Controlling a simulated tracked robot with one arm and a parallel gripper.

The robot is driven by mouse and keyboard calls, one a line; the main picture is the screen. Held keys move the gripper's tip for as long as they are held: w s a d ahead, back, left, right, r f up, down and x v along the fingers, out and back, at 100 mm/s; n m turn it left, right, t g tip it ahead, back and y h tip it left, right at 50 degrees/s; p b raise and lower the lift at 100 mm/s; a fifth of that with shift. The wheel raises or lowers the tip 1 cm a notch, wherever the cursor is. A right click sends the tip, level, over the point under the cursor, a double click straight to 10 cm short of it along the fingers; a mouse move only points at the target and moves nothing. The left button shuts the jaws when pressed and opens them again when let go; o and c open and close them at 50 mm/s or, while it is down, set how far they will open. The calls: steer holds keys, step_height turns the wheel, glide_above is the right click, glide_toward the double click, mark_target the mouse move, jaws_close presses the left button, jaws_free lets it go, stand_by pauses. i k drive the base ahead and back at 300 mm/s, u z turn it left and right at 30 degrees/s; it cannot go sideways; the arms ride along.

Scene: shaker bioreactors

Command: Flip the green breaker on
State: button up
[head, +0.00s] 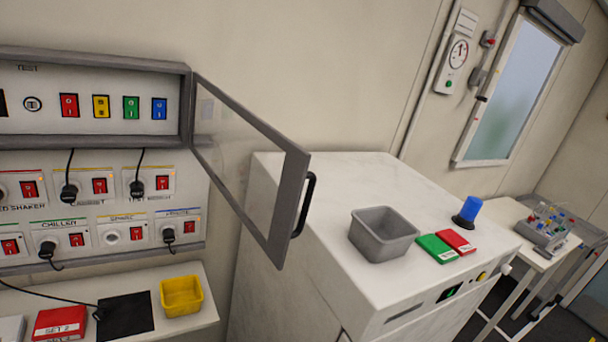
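The green breaker (131,107) sits in the upper breaker panel at the left, in a row with a red breaker (70,105), a yellow breaker (101,106) and a blue breaker (159,108). It is between the yellow and blue ones. It is too small to tell whether it is on or off. The panel's glass door (297,160) is swung open to the right, with a black handle (304,203) on its outer edge. The green breaker is uncovered. My gripper is not in view.
Several sockets with red switches (163,182) and black plugs are below the panel. A shelf holds a yellow bin (182,295) and a red box (60,322). A white cabinet (400,190) with a grey bin (383,236) stands right of the open door.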

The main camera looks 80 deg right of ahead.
mark_target(129, 114)
steer(key=u, duration=0.05)
steer(key=k, duration=1.15)
steer(key=z, duration=1)
steer(key=i, duration=1)
